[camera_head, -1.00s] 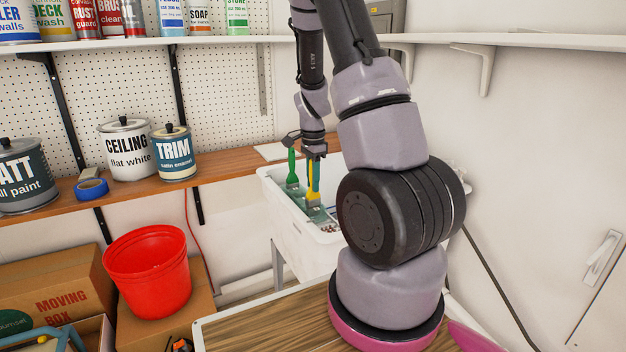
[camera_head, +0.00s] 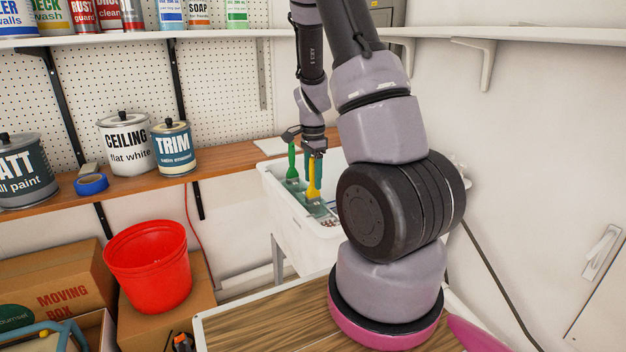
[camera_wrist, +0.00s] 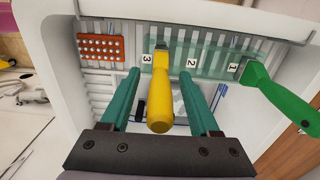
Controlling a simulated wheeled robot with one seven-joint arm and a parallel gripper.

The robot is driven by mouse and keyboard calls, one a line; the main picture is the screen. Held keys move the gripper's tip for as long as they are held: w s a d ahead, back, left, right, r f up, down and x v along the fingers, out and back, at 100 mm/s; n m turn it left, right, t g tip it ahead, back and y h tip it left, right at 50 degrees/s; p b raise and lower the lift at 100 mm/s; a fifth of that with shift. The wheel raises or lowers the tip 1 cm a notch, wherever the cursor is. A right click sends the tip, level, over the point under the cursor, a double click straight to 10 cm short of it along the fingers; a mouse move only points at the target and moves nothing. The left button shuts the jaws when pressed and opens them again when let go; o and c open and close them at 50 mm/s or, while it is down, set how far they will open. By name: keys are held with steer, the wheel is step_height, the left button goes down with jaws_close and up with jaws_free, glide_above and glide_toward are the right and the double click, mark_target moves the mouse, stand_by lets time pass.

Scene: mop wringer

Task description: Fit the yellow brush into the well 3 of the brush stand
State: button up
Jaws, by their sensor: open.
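The yellow brush (camera_wrist: 160,105) stands upright at the stand, its lower end beside the label 3; how deep it sits is hidden. It also shows in the head view (camera_head: 313,182). The teal brush stand (camera_wrist: 215,58) lies in the white sink, with labels 3, 2 and 1 from left to right in the wrist view. My gripper (camera_wrist: 161,72) is open, one teal finger on each side of the yellow handle, with gaps visible. A green brush (camera_wrist: 282,100) stands at the label 1; it also shows in the head view (camera_head: 292,163).
The white sink (camera_head: 300,228) has walls around the stand. An orange-red block with white dots (camera_wrist: 101,47) lies left of the stand in the wrist view. Paint cans (camera_head: 172,150) stand on the wooden shelf, and a red bucket (camera_head: 148,265) sits on a box.

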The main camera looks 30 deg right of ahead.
step_height(320, 180, up, 10)
stand_by(0.3)
stand_by(0.4)
steer(key=s+a+r+n+t+y, duration=0.1)
steer(key=s+a+r+n+t, duration=0.2)
steer(key=s+a+r+n, duration=0.3)
steer(key=s+a+r+n+t+y, duration=0.1)
steer(key=s+a+r+n+t, duration=0.3)
steer(key=s+r, duration=0.9)
steer(key=a+r+n, duration=0.2)
steer(key=a+n, duration=0.1)
steer(key=shift+s+a, duration=0.15)
steer(key=shift+s, duration=0.15)
steer(key=shift+r, duration=0.1)
